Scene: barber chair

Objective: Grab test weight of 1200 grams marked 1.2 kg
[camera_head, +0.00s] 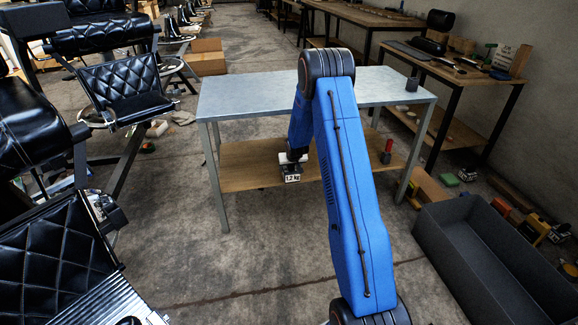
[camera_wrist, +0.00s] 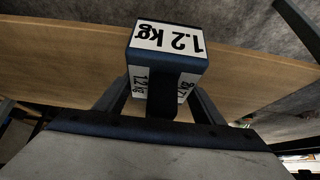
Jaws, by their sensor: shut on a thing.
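The test weight (camera_wrist: 167,46) is a dark block with white labels reading "1.2 kg", seen upside down in the wrist view. It sits between the two fingers of my gripper (camera_wrist: 160,108), which is shut on it. In the head view the weight (camera_head: 291,178) shows its label in front of the wooden lower shelf of the metal table. My gripper (camera_head: 291,158) is just above it there. I cannot tell whether the weight touches the shelf or is held clear of it.
A dark bin (camera_head: 480,260) is at right, black barber chairs (camera_head: 125,88) at left.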

